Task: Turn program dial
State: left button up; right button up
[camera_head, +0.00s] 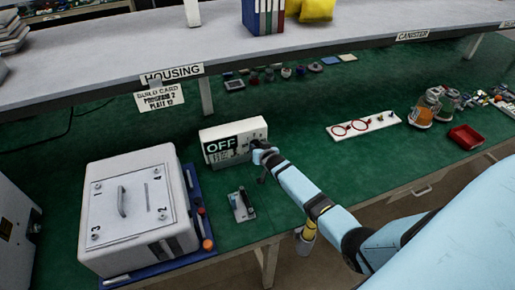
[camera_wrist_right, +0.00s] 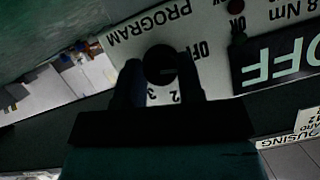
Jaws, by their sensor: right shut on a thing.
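The controller box (camera_head: 233,138) is white and stands on the green bench with a display reading OFF. Its black round program dial (camera_wrist_right: 160,65) shows in the right wrist view, under the word PROGRAM, with OFF, 2 and 3 marked around it. My right gripper (camera_wrist_right: 160,80) is shut on the dial, one dark finger on each side. In the head view the right gripper (camera_head: 262,153) is at the box's right front, where it hides the dial. A build card (camera_head: 160,98) reading PROGRAM 2, PLATE 12 hangs from the shelf edge. My left gripper is not in view.
A white housing (camera_head: 140,205) with a numbered lid stands left of the box on a blue tray (camera_head: 190,252). A white board with red rings (camera_head: 362,126) is to the right. The shelf (camera_head: 330,40) overhangs behind.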

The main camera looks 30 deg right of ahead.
pick_arm(q)
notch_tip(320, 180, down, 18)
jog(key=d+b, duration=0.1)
jog(key=b, duration=1.9)
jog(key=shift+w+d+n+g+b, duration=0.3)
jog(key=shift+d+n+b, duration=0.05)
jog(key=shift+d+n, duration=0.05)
pick_arm(e)
jog(key=m+t+y, duration=0.1)
jog(key=m, duration=0.3)
jog(key=m+t+y, duration=0.2)
jog(key=m, duration=0.2)
jog(key=m+t+y, duration=0.1)
jog(key=m+y, duration=0.1)
jog(key=m, duration=0.2)
jog(key=shift+d+f, duration=0.15)
jog(key=shift+f, duration=0.05)
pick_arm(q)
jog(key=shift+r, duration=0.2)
pick_arm(e)
jog(key=o, duration=0.9)
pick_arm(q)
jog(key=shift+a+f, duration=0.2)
